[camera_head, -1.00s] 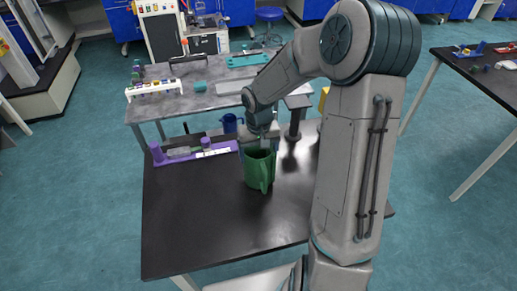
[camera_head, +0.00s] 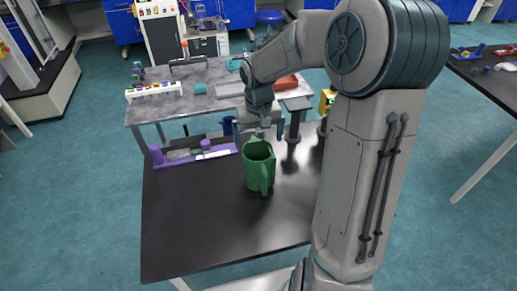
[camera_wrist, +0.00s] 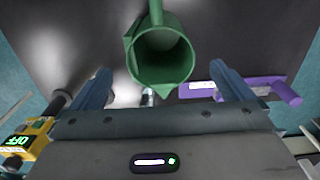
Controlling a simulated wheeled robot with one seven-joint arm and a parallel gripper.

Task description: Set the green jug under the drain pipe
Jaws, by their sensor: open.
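The green jug (camera_head: 257,175) stands upright on the black table, its handle toward the camera. In the wrist view the jug (camera_wrist: 160,55) is seen into its open, empty-looking mouth, with the handle at the top. My gripper (camera_head: 259,130) is just behind the jug in the head view. Its two fingers (camera_wrist: 164,85) are wide apart in the wrist view, with clear space between each finger and the jug. A dark bent pipe (camera_head: 186,62) rises over the grey bench at the back; I cannot tell if it is the drain pipe.
A yellow device (camera_head: 327,101) stands at the right. The front of the black table (camera_head: 215,235) is clear. The grey bench (camera_head: 205,102) holds several items.

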